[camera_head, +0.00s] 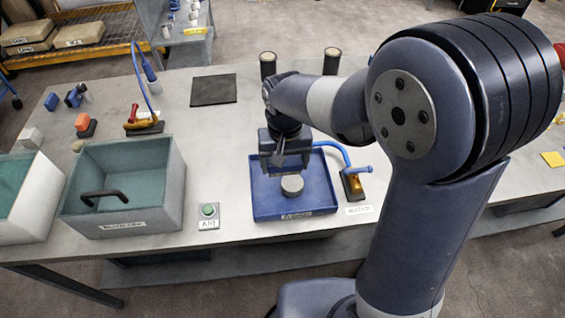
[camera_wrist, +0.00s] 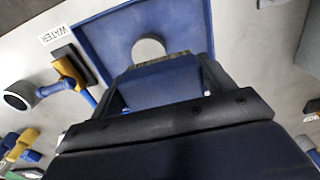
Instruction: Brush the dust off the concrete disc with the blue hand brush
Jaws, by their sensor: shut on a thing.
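The round grey concrete disc (camera_head: 292,186) lies in the blue tray (camera_head: 262,213). In the wrist view the disc (camera_wrist: 148,48) shows pale, its near edge partly hidden by bristles. My gripper (camera_head: 284,165) is over the back part of the tray, shut on the blue hand brush (camera_wrist: 162,84). The brush's brown bristles (camera_wrist: 160,63) point toward the disc and overlap its edge in the wrist view. I cannot tell whether they touch it. In the head view the brush is mostly hidden by my gripper. Dust is too small to make out.
A blue-hosed tool on a dark base (camera_head: 353,186) stands right of the tray, near a label card (camera_head: 359,210). A grey bin (camera_head: 160,200) and a green button box (camera_head: 209,214) are to the left. A black mat (camera_head: 213,90) lies behind. Two dark cylinders stand at the back.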

